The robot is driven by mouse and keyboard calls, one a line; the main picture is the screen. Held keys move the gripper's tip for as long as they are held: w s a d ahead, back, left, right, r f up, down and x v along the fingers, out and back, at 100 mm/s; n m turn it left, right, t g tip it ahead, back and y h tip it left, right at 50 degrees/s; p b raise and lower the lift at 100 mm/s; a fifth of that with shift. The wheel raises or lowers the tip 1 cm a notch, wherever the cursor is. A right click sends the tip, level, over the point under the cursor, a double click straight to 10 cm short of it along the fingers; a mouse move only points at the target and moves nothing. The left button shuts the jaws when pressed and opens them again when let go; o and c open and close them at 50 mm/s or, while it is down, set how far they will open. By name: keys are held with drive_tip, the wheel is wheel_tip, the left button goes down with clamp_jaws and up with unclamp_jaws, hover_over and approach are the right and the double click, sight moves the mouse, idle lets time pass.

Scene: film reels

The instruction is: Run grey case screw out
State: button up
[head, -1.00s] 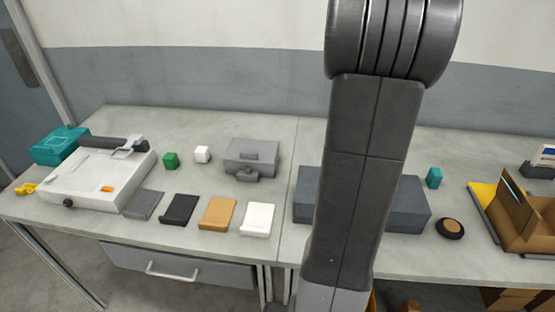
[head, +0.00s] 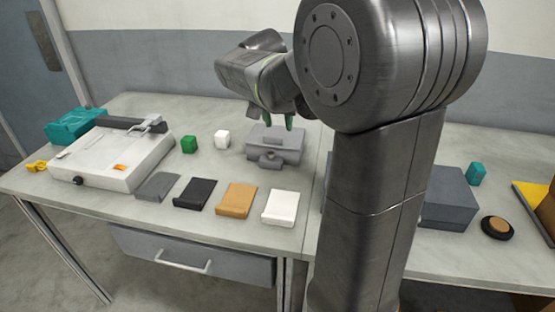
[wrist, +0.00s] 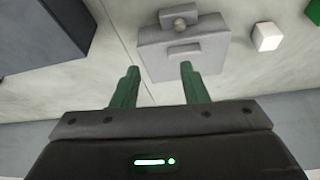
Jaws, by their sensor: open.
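My gripper (head: 279,123) has green fingers, open and empty. It is above the back of the case in the head view. In the wrist view the fingertips (wrist: 158,68) are at the near part of the case, apart from the screw.
A white cube (head: 222,139) and a green cube (head: 189,145) stand left of the case. Several coloured stands, including a white one (head: 279,208), line the front. A dark grey box (head: 448,198) is on the right, partly behind my arm.

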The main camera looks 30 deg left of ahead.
sight(270, 155)
drive_tip(key=shift+n, duration=0.4)
drive_tip(key=a+f, duration=0.1)
drive_tip(key=f, duration=0.3)
drive_tip(key=w+a+f+b, duration=0.1)
drive_tip(key=f, duration=0.3)
drive_tip(key=w+a+f, duration=0.1)
drive_tip(key=a+f, duration=0.1)
drive_tip(key=f, duration=0.2)
drive_tip(key=shift+w+f+b, duration=0.15)
drive_tip(key=shift+f+b, duration=0.15)
drive_tip(key=shift+f, duration=0.05)
clamp_jaws()
